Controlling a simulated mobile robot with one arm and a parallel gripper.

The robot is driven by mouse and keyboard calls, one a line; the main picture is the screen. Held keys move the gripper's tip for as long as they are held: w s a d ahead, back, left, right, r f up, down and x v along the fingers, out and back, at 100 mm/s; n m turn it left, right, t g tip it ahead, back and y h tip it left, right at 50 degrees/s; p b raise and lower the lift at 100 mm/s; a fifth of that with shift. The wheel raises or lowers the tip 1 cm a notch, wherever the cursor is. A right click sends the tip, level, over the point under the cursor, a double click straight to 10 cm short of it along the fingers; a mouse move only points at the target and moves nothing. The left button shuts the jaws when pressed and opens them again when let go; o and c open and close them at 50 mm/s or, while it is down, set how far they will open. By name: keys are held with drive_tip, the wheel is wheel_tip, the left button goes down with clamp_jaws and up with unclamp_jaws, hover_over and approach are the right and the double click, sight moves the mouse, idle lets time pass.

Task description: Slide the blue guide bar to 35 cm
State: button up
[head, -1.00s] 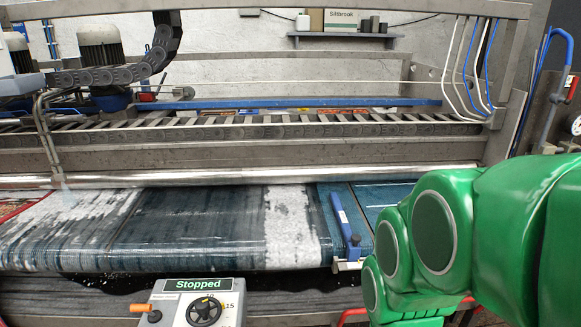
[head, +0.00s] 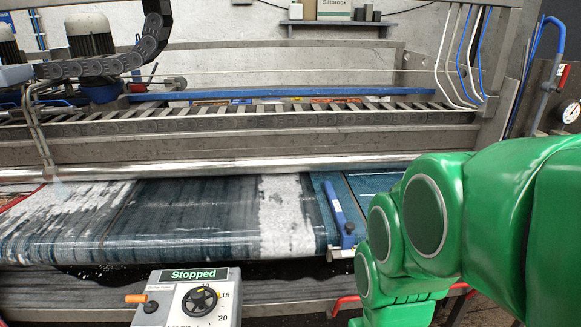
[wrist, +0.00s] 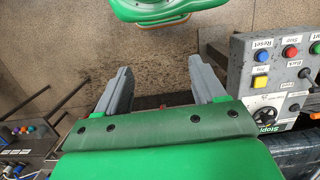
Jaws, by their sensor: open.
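The blue guide bar (head: 338,208) lies on the machine's bed in the head view, just right of the wet rug (head: 190,212). It runs slanted from back to front, with a darker blue block at its front end. Any scale beside it is too small to read. My green arm covers the area right of the bar. My gripper (wrist: 163,90) shows in the wrist view, with its two grey fingers apart and nothing between them. It hangs over the floor, away from the bar. In the head view my gripper is hidden.
A control box (head: 188,300) reading "Stopped", with a black dial, stands in front of the bed. In the wrist view, a button panel (wrist: 278,75) is close to the right of my gripper. A metal roller (head: 200,170) spans the bed behind the rug.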

drive_tip(key=shift+c, duration=0.8)
drive_tip(key=m+t, duration=0.2)
drive_tip(key=m, duration=0.7)
hover_over(350, 224)
drive_tip(key=f, duration=0.3)
drive_tip(key=s+f, duration=0.1)
drive_tip(key=f, duration=0.1)
drive_tip(key=shift+a+f, duration=0.1)
drive_tip(key=shift+a, duration=0.05)
drive_tip(key=shift+w+f, duration=0.35)
drive_tip(key=shift+w, duration=0.05)
drive_tip(key=shift+f, duration=3.8)
